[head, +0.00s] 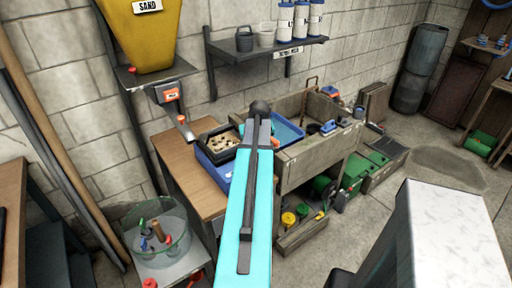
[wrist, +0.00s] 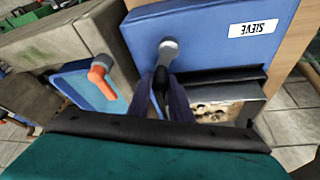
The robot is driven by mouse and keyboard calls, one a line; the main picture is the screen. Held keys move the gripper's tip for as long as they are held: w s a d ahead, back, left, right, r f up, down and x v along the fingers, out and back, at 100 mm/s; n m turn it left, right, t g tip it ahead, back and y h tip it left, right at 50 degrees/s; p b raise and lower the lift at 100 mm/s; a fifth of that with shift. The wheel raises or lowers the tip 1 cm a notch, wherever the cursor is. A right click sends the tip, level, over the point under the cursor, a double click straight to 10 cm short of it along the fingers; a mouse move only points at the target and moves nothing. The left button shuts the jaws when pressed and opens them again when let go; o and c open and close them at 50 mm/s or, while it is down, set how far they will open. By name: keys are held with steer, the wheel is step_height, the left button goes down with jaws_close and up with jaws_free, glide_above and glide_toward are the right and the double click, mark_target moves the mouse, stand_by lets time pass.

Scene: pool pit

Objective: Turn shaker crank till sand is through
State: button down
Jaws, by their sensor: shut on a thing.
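The shaker is a blue box labelled SIEVE (wrist: 205,32), upside down in the wrist view. A grey crank arm (wrist: 168,47) with a dark handle comes off its side. My gripper (wrist: 163,98) is shut around the crank's dark handle, and the fingers partly hide it. A dark-framed sieve tray (wrist: 250,108) holds pale sand or gravel with darker lumps (wrist: 213,112). In the head view the blue shaker (head: 213,172) stands on a wooden table, with the tray's lumpy contents (head: 222,141) on top. My cyan arm hides the crank and gripper there. How much sand is through cannot be seen.
A yellow SAND hopper (head: 150,35) with a chute is above left. A glass bowl with tools (head: 158,235) stands lower left. A trough (head: 325,140) with a blue basin adjoins the shaker on the right. An orange lever (wrist: 102,80) is close beside my gripper. A shelf (head: 270,47) hangs behind.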

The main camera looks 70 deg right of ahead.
steer(key=shift+w+a+n+t+y, duration=0.1)
steer(key=shift+w+n+t+y, duration=0.1)
steer(key=shift+n, duration=0.4)
steer(key=shift+w+a+n+t+y, duration=0.1)
steer(key=shift+n+t, duration=0.1)
steer(key=shift+n, duration=0.4)
steer(key=n, duration=0.1)
steer(key=n+y+b, duration=0.1)
steer(key=n, duration=0.2)
steer(key=shift+w+a+f+t, duration=0.1)
steer(key=shift+w+a+t, duration=0.15)
steer(key=shift+a+t, duration=0.1)
steer(key=n, duration=0.1)
steer(key=a+n+y+b, duration=0.1)
steer(key=n, duration=0.1)
steer(key=shift+w+y, duration=0.2)
steer(key=shift+y, duration=0.1)
steer(key=shift+a+n+y, duration=0.3)
steer(key=shift+n+y, duration=0.1)
steer(key=shift+n, duration=0.8)
steer(key=c, duration=1.6)
jaws_free()
steer(key=shift+r+b, duration=0.25)
steer(key=shift+b, duration=0.05)
steer(key=shift+s+b+v, duration=0.2)
steer(key=shift+b+v, duration=0.8)
steer(key=shift+v, duration=5.7)
